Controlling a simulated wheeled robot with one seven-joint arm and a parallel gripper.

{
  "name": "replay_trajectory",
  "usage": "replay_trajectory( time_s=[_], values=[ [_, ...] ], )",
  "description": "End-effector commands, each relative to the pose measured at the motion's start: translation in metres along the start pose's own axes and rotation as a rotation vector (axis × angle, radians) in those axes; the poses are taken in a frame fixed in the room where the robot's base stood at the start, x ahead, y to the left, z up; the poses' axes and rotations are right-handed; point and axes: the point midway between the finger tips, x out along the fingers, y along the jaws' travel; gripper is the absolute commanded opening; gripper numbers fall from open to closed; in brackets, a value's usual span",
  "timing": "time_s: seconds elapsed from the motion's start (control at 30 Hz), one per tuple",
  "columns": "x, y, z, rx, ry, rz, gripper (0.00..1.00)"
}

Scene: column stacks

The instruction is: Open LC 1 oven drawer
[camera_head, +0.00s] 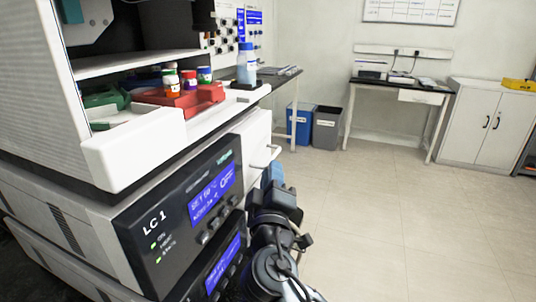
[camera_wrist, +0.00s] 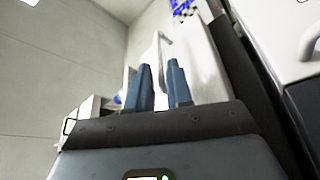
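The LC 1 stack (camera_head: 125,215) fills the left of the head view, with a dark front panel lettered LC 1 and blue displays. To the right of the panel is a white drawer front (camera_head: 245,145) with a pale bar handle (camera_head: 268,157). The drawer looks shut. My gripper (camera_head: 272,174) is just below and in front of the handle, partly hidden by my arm. In the wrist view its two blue fingers (camera_wrist: 161,68) stand apart with a gap between them. The handle (camera_wrist: 161,45) shows between and beyond the fingertips; I cannot tell whether they touch it.
Blue (camera_head: 301,125) and grey (camera_head: 326,129) bins, a desk (camera_head: 400,88) and a white cabinet (camera_head: 485,125) stand behind. The floor to the right is clear.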

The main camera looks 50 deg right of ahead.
Motion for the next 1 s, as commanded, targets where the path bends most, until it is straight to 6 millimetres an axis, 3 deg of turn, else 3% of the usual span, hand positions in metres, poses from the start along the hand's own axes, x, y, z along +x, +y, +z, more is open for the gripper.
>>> replay_trajectory(
  time_s=[0.2,0.4,0.77,1.0],
  values=[
    [0.036,0.003,-0.001,0.001,-0.002,0.001,0.20],
    [0.056,0.001,0.000,0.000,-0.001,0.000,0.20],
    [0.061,0.000,0.000,0.001,0.000,-0.001,0.20],
    [0.061,0.000,0.000,0.001,0.000,-0.002,0.00]
  ],
)
